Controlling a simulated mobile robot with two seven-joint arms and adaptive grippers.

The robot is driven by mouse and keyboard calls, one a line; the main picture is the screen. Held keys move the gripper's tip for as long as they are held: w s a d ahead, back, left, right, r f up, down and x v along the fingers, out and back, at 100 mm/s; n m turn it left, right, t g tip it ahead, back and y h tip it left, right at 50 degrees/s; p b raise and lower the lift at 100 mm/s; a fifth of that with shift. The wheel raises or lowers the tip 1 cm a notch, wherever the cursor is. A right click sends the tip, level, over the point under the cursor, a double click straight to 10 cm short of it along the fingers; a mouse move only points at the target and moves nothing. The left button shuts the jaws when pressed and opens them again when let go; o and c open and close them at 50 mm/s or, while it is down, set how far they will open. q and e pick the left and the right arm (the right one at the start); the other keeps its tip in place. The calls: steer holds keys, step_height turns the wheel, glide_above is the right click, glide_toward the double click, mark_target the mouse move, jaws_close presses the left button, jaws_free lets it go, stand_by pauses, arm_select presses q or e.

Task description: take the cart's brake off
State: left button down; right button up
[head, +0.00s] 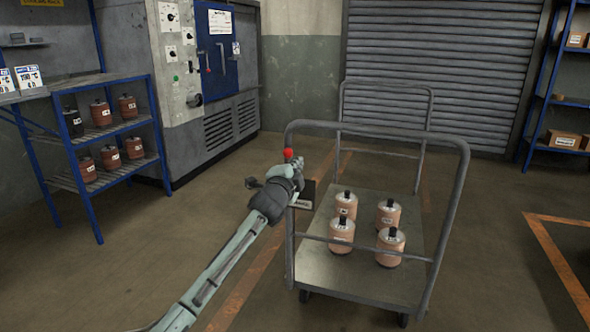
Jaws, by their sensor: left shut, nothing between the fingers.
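The cart (322,272) stands right of centre, with a grey flat deck and a tube frame at its near and far ends. A red knob (288,153), which looks like the brake lever's end, shows at the cart's left side. My left gripper (294,172) is shut just below and beside the knob; I cannot tell whether it touches it. A dark plate with a white label (303,203) on the cart's left side is partly hidden behind the gripper. My right gripper is out of view.
Several labelled copper-coloured canisters (391,245) stand on the deck. A blue rack (80,147) with more canisters and a grey machine (205,80) stand at left. A shutter (440,70) closes the back. The floor left of the cart is clear.

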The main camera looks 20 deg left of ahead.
arm_select(q)
steer(key=s, duration=0.4)
steer(key=shift+d, duration=0.15)
steer(key=s+a+f+n+g, duration=0.1)
steer(key=s+f+n+g, duration=0.15)
steer(key=s+f, duration=0.6)
steer(key=s+f+n+g, duration=0.25)
steer(key=s+f, duration=0.25)
steer(key=f, duration=0.7)
steer(key=s+a+f+n+g, duration=0.1)
steer(key=s+f+n+g, duration=0.15)
steer(key=s+f, duration=0.55)
steer(key=s+f+n+g, duration=0.2)
steer(key=s+f, duration=0.6)
steer(key=s, duration=0.5)
steer(key=s+f+n+g, duration=0.3)
steer(key=s+f+g, duration=0.2)
steer(key=s, duration=0.8)
step_height(320, 180, down, 3)
steer(key=shift+s+f, duration=0.1)
steer(key=shift+s, duration=0.05)
steer(key=shift+n, duration=0.25)
